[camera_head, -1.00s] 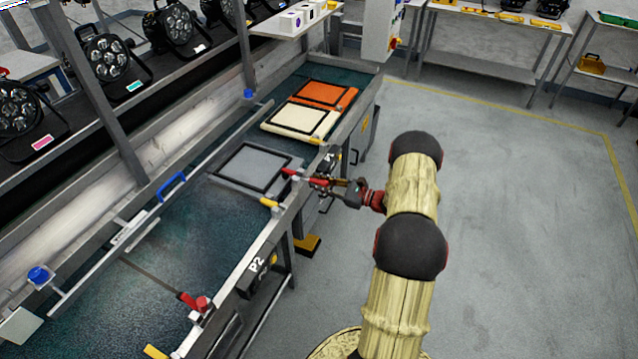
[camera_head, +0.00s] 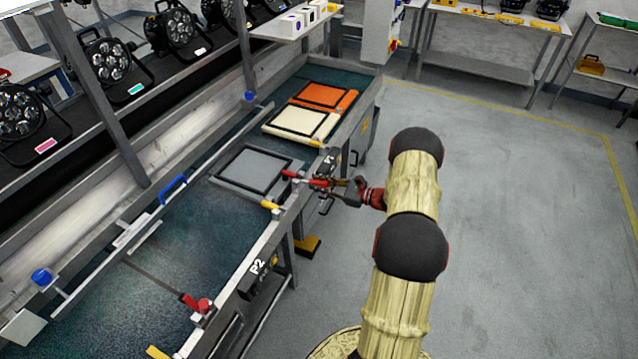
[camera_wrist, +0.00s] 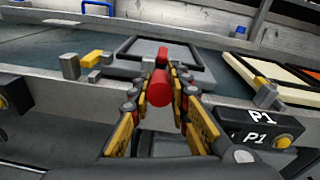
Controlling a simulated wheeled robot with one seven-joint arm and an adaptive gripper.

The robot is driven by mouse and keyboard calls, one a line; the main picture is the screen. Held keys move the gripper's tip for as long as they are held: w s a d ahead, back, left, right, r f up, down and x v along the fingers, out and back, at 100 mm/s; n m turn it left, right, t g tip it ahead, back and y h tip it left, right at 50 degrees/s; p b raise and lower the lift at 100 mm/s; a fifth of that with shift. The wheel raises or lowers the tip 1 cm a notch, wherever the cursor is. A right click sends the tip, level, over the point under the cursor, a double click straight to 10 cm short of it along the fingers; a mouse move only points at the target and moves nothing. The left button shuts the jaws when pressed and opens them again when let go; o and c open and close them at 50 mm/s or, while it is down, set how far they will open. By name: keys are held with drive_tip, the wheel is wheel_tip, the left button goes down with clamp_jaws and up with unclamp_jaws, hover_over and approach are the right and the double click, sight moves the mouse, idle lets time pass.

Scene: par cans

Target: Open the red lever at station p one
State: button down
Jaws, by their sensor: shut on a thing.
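The red lever (camera_wrist: 159,90) at station P1 shows in the wrist view between my fingers, its round end facing the camera. In the head view its red tip (camera_head: 289,174) reaches over the bench edge beside a grey frame (camera_head: 228,178). My gripper (camera_head: 328,184) is at the bench's front edge and shut on the lever; its two fingers (camera_wrist: 160,104) flank the lever in the wrist view. The P1 label box (camera_wrist: 262,130) is just right of my fingers. Part of the lever is hidden by my gripper.
A second red lever (camera_head: 188,301) is at station P2 (camera_head: 257,266), nearer on the bench. Cream (camera_head: 281,132) and orange (camera_head: 300,94) frames lie farther along. A blue handle (camera_head: 173,188) is on the rail. The floor at right is clear.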

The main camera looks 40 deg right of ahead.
sight(311, 180)
drive_tip(key=shift+w+r+g+h+p, duration=0.15)
drive_tip(key=shift+r+g+h+p, duration=0.35)
drive_tip(key=shift+r+p, duration=0.55)
drive_tip(key=g+p, duration=0.1)
drive_tip(key=p, duration=0.1)
drive_tip(key=w+r+g+p, duration=0.1)
drive_tip(key=p, duration=0.1)
drive_tip(key=shift+a+r+g+h, duration=0.25)
drive_tip(key=shift+g+h, duration=0.05)
drive_tip(key=shift+h, duration=0.1)
drive_tip(key=r+g+p, duration=0.1)
drive_tip(key=p, duration=0.2)
drive_tip(key=w+g+h+p, duration=0.1)
drive_tip(key=g+p, duration=0.1)
drive_tip(key=p, duration=0.1)
drive_tip(key=shift+w+a+r+g+h+p, duration=0.3)
drive_tip(key=shift+a+r, duration=0.05)
drive_tip(key=g+p, duration=0.1)
drive_tip(key=p, duration=0.2)
drive_tip(key=w+g+h+p, duration=0.1)
drive_tip(key=p, duration=0.2)
drive_tip(key=shift+w+a+r, duration=0.2)
drive_tip(key=shift+a+r, duration=0.1)
drive_tip(key=shift+r, duration=0.05)
drive_tip(key=shift+w+g+p, duration=0.25)
drive_tip(key=shift+g+p, duration=0.25)
drive_tip(key=shift+p, duration=0.45)
drive_tip(key=shift+a+f+p, duration=0.1)
drive_tip(key=shift+p, duration=0.2)
